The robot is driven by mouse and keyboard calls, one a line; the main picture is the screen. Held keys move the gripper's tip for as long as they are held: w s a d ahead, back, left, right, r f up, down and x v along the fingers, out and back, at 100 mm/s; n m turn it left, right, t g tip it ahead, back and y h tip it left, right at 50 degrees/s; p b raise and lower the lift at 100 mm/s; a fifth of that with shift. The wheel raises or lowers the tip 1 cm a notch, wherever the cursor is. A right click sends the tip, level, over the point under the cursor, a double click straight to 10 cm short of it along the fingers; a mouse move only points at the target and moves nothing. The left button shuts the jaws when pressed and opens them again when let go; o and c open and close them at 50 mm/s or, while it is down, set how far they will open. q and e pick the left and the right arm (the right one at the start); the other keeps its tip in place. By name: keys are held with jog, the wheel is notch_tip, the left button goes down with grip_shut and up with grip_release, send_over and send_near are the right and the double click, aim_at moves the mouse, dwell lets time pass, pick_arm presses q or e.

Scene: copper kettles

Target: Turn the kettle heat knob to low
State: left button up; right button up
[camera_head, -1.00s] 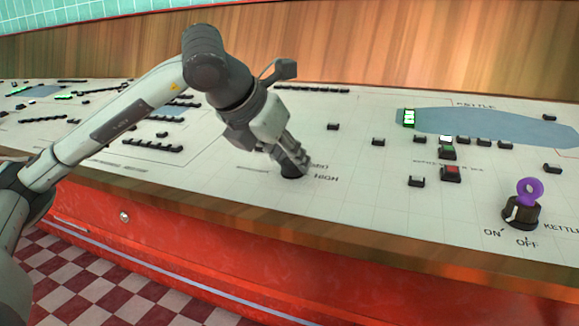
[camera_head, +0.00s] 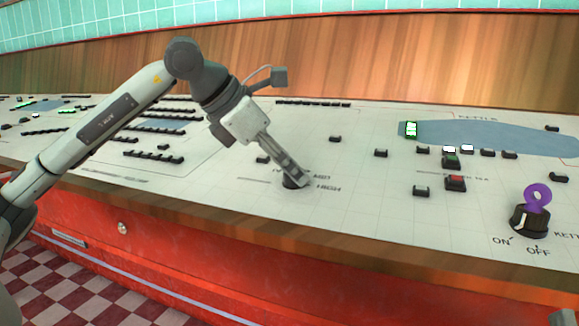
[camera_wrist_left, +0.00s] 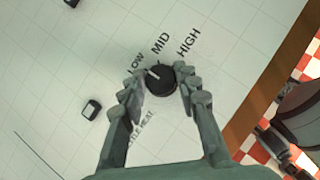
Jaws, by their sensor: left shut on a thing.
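The kettle heat knob is a round black knob (camera_wrist_left: 161,80) between the fingertips in the left wrist view. Its white mark points up and left, toward the partly hidden LOW label (camera_wrist_left: 138,62). The MID and HIGH labels lie above it to the right. In the head view the knob (camera_head: 290,183) shows only a little beneath the fingers. My left gripper (camera_wrist_left: 160,88) is shut on the knob, one finger on each side, and it also shows in the head view (camera_head: 297,180). My right gripper is in neither view.
A purple-topped key switch (camera_head: 531,214) marked ON and OFF stands at the right of the panel (camera_head: 350,225). A red button (camera_head: 456,182) and a green button (camera_head: 451,161) sit nearer the middle. A small dark button (camera_wrist_left: 91,109) lies left of the knob.

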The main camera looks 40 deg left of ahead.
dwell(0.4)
pick_arm(q)
jog(key=o, duration=1.2)
jog(key=shift+c, duration=0.2)
jog(key=shift+r, duration=0.1)
jog(key=v, duration=1.2)
